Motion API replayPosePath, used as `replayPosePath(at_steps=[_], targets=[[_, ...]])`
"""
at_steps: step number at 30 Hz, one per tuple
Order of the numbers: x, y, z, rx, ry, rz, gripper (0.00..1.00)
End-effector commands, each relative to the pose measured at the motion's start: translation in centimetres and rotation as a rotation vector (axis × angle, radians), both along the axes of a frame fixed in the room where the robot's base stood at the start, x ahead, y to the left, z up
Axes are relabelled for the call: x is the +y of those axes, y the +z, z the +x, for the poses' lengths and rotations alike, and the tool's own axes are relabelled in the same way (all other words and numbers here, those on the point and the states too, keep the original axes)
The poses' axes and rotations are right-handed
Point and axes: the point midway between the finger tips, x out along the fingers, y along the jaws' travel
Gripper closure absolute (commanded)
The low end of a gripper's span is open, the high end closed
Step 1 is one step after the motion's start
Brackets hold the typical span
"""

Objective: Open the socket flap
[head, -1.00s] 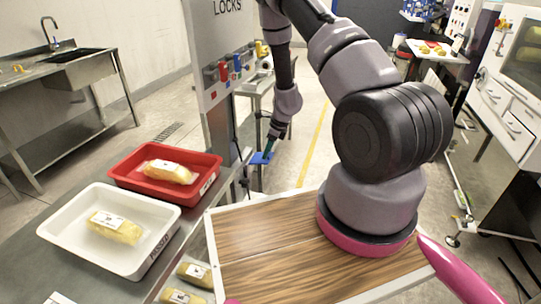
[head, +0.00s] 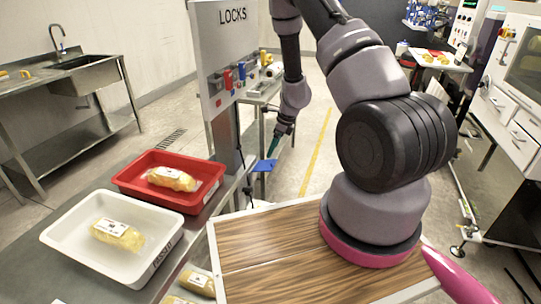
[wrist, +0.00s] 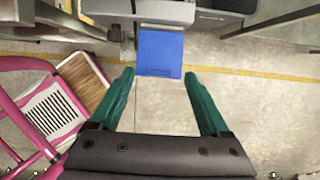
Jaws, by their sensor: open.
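The blue flap (head: 265,165) shows as a small flat panel at the far edge of the steel bench in the head view. In the wrist view the flap (wrist: 160,52) is a plain blue square hanging off grey equipment. My gripper (head: 275,146) is just above and beside it in the head view. In the wrist view my gripper (wrist: 159,82) has its two green fingers spread wide, with the flap's lower edge near the gap between the tips. Nothing is between the fingers. Whether they touch the flap, and the socket behind it, I cannot tell.
A red tray (head: 127,185) and a white tray (head: 62,239) with wrapped packs stand on the steel bench at left. Open floor with a yellow line (head: 318,150) lies to the right.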

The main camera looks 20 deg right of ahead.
Motion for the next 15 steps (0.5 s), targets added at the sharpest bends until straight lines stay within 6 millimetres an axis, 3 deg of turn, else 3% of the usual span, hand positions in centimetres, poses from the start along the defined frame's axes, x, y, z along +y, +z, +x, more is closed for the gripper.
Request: replayPosePath(at_steps=[6, 15], targets=[[-1.0, 3.7, -0.7, -0.003, 0.001, -0.001, 0.2], [-1.4, 5.1, -1.0, 0.0, 0.0, 0.0, 0.2]])
